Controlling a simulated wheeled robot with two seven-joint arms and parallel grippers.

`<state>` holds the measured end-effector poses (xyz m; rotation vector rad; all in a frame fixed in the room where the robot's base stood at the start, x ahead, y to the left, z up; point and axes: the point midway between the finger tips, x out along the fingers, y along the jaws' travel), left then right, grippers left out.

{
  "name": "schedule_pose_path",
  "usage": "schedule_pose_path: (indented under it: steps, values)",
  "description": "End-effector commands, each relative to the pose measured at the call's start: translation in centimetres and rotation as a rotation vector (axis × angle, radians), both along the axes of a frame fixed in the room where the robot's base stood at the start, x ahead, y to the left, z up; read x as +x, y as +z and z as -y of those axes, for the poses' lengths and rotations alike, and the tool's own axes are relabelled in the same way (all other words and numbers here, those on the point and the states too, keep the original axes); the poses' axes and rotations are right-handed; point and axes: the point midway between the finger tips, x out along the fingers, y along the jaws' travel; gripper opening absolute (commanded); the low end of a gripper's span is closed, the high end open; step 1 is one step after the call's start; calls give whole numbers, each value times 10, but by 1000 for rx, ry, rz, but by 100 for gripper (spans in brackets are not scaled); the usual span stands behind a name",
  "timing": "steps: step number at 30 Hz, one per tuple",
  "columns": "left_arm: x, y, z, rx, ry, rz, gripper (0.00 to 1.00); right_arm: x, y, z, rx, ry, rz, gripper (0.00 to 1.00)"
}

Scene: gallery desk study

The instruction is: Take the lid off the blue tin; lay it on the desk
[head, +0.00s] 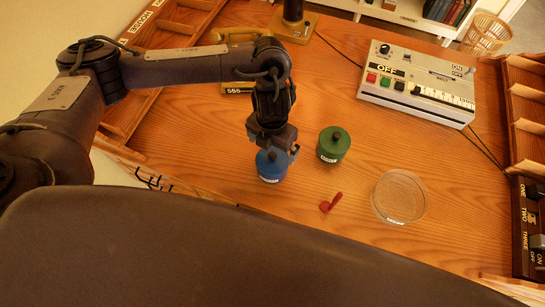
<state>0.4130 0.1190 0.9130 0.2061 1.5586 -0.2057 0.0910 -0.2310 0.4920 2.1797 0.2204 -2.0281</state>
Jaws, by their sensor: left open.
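The blue tin (271,173) stands upright on the wooden desk (300,225), with a small white label on its side. Its lid (268,160) appears to be on it, with a dark knob partly hidden by my gripper. My left gripper (277,154) points down right over the tin, its fingers apart around or just above the knob; I cannot tell if they touch it. My right gripper is out of view.
A green tin (333,145) with a dark knob stands just right of the blue one. A small red object (331,203) and a clear round dish (399,197) lie nearer the front. A white control box (418,82) stands at the back right. Bare desk lies between them.

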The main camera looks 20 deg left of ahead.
Motion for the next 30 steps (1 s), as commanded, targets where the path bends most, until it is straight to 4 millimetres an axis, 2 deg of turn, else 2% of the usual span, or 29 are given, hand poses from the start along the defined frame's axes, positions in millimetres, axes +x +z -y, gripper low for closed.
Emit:
schedule_pose_path:
  steps: [4, 9, 13, 18, 27, 30]
  values:
    - [-9, -20, 1, 0, 2, -7, 100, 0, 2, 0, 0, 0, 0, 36]
    - [-8, -39, 2, 1, 2, -2, 100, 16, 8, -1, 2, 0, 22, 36]
    - [-8, -44, 2, 0, 1, 0, 100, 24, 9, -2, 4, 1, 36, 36]
    - [-8, -44, 2, 0, 0, 0, 100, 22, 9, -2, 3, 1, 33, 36]
    - [-8, -44, 1, 0, 0, 0, 63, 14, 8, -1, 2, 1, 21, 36]
    - [-8, -44, 1, 0, 1, 0, 63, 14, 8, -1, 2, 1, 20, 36]
